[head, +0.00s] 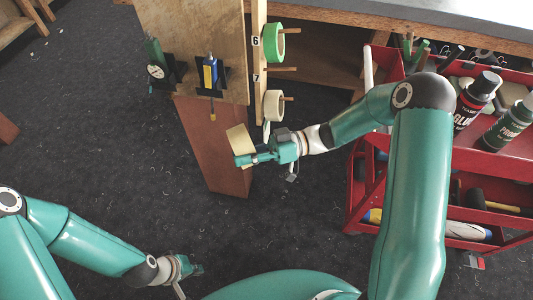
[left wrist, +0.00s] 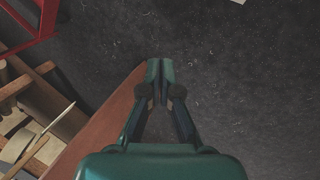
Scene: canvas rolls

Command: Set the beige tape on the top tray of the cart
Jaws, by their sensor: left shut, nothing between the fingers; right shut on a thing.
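The beige tape (head: 240,139) is in my right gripper (head: 246,159), in the head view. That gripper is shut on it, in front of the brown wooden panel. The finger contact is too small to make out. The red cart (head: 355,195) stands to the right, partly hidden by my right arm. Its top tray (head: 384,62) holds bottles and tools. My left gripper (head: 196,270) is low over the dark floor, shut and empty. Its closed fingers also show in the left wrist view (left wrist: 160,72).
A green tape roll (head: 272,41) and a pale cream roll (head: 273,105) hang on pegs of a numbered post. Two dark bottles, one red-labelled (head: 478,100) and one green-labelled (head: 508,127), stand on the cart. The floor (head: 95,140) at left is mostly clear.

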